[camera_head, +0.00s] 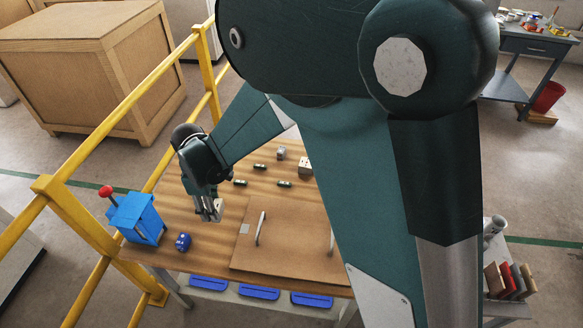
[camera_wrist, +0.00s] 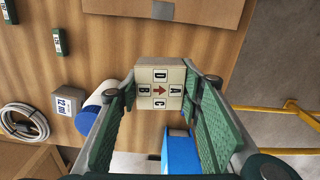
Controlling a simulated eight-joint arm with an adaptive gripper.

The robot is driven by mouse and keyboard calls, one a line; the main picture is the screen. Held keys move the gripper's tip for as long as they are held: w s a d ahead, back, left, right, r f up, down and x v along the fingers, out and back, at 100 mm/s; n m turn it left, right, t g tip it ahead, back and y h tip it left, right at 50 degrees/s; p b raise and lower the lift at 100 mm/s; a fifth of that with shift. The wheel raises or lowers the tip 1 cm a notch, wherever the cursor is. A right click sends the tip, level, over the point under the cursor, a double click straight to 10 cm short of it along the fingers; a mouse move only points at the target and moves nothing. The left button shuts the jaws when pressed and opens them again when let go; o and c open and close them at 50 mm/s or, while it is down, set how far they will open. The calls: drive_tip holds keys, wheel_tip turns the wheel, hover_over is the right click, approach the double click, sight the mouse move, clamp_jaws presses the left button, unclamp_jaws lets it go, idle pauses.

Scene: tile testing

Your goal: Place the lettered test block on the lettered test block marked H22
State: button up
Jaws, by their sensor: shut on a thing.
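My gripper (camera_wrist: 159,90) is shut on a cream lettered test block (camera_wrist: 160,76), which shows the letters A, B, C and D and a red-brown arrow. In the head view my gripper (camera_head: 211,214) is over the left part of the wooden table, with the held block (camera_head: 218,204) only partly visible. Another pale block with dark marks (camera_head: 305,165) stands farther back on the table, partly hidden by my arm. Its marks are too small to read, and H22 is not legible anywhere.
A brown board with handles (camera_head: 285,252) lies at the front right. A blue box with a red knob (camera_head: 138,218) and a blue round object (camera_head: 183,242) are at the left. Green pieces (camera_head: 259,166) and a grey block (camera_head: 281,153) lie farther back. A yellow railing (camera_head: 120,85) borders the table.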

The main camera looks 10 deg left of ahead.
drive_tip(key=w+d+r+p, duration=0.1)
drive_tip(key=w+d, duration=0.5)
drive_tip(key=w, duration=0.4)
drive_tip(key=w+d+r, duration=0.2)
drive_tip(key=w+d, duration=0.4)
drive_tip(key=w, duration=0.3)
drive_tip(key=r+m+p, duration=0.1)
drive_tip(key=r, duration=0.1)
hover_over(307, 162)
drive_tip(key=shift+s+f, duration=0.1)
drive_tip(key=shift+f+b, duration=0.6)
drive_tip(key=shift+f, duration=2.55)
drive_tip(key=shift+f+b, duration=0.35)
drive_tip(key=shift+f, duration=1.5)
drive_tip(key=shift+f, duration=0.2)
drive_tip(key=o, duration=1.1)
drive_tip(key=shift+r, duration=0.1)
